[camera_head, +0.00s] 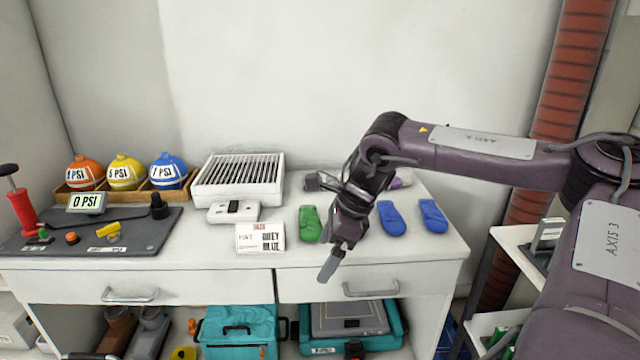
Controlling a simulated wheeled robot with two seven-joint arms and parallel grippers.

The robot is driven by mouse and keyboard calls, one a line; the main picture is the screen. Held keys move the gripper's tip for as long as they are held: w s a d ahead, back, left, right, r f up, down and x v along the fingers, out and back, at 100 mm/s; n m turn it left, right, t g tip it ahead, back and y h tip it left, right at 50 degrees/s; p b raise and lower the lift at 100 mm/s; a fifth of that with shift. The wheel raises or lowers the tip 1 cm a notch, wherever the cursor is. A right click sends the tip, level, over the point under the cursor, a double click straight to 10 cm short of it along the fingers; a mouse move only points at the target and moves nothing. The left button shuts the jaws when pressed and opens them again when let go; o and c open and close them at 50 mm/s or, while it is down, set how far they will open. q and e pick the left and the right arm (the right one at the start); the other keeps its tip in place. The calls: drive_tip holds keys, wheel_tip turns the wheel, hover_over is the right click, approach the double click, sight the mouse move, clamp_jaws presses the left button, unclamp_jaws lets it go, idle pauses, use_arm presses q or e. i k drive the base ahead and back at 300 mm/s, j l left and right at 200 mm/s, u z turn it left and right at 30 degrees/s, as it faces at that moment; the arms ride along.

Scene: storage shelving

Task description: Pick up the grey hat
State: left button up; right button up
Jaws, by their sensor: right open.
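My right gripper (332,262) hangs fingers down in front of the white counter's front edge, near the middle. It is open, and nothing shows between its fingers. I cannot clearly make out a grey hat. A small dark grey item (314,183) lies on the counter behind the gripper, partly covered by it, and I cannot tell what it is. A purple and white item (402,179) shows partly behind my right wrist. My left gripper is not in view.
The white counter (375,250) holds a green mitt (309,224), two blue mitts (391,218), a white slatted box (238,180) and a printed card (260,237). Orange, yellow and blue domes (125,171) stand at left. Teal cases (238,330) sit below. The counter's front strip is clear.

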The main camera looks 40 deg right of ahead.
sight(327, 179)
drive_tip(key=i+l, duration=0.35)
drive_tip(key=l, duration=0.15)
drive_tip(key=i+l, duration=0.75)
drive_tip(key=l, duration=0.25)
